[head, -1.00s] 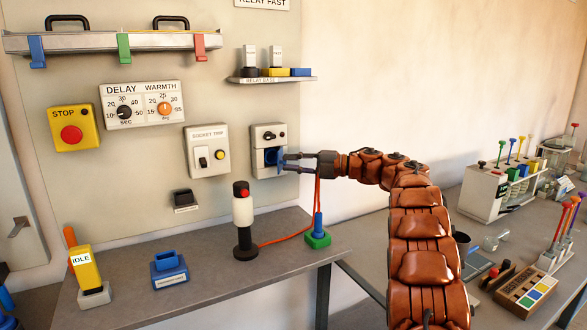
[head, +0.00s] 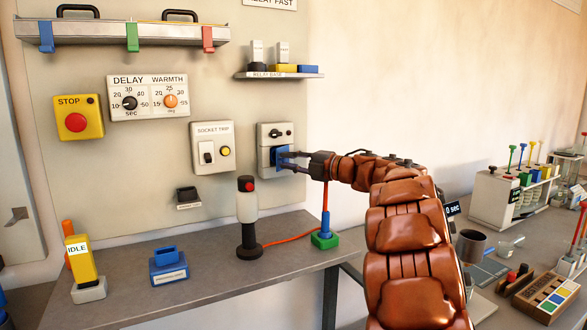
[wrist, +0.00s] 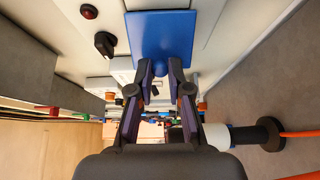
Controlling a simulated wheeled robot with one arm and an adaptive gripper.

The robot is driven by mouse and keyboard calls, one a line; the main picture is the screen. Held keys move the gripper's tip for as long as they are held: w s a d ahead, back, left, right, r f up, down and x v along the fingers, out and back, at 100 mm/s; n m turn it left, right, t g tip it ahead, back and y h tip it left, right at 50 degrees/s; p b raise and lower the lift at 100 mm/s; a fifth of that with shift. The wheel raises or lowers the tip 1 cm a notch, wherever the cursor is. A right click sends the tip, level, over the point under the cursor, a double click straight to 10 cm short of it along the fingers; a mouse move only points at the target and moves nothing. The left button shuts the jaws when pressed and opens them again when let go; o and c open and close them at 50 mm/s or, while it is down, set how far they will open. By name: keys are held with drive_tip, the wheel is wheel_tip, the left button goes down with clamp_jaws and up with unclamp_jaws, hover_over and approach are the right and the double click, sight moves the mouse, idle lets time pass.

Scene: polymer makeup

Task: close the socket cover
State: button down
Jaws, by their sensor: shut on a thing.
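The socket box (head: 265,160) is a pale wall box with a black knob on its upper part and a blue socket cover (head: 281,154) on its lower part. My gripper (head: 287,160) is at the cover from the right. In the wrist view the cover (wrist: 160,35) is a flat blue panel ahead of the fingers. My gripper (wrist: 160,75) is shut on the cover's near edge, its two fingers on either side of a narrow part. The fingers hide part of the cover, and I cannot tell whether it lies fully flat on the box.
The socket trip box (head: 212,147) is left of the socket box. The wall to the right is bare.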

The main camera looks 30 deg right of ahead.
sight(277, 160)
drive_tip(key=shift+w+a+m+t+h+b, duration=0.25)
drive_tip(key=shift+a+m+t+h+b, duration=0.15)
drive_tip(key=shift+m+h, duration=0.4)
drive_tip(key=shift+w+a+m+t+h+b, duration=0.25)
drive_tip(key=shift+a+m+h+b, duration=0.2)
drive_tip(key=shift+h, duration=0.65)
drive_tip(key=shift+w+a+m+t+h+b, duration=0.15)
drive_tip(key=shift+w+m+h+b, duration=0.1)
drive_tip(key=shift+m+h, duration=0.55)
drive_tip(key=shift+w+a+m+t+h+b, duration=0.15)
drive_tip(key=shift+m+h, duration=0.3)
drive_tip(key=shift+h, duration=0.55)
drive_tip(key=shift+w+a+m+h, duration=0.1)
drive_tip(key=shift+w+m+h, duration=0.2)
drive_tip(key=shift+m+h, duration=0.5)
drive_tip(key=shift+h, duration=0.3)
drive_tip(key=c, duration=1.1)
unclamp_jaws()
drive_tip(key=shift+w, duration=0.1)
drive_tip(key=s+a, duration=0.1)
drive_tip(key=s, duration=1.1)
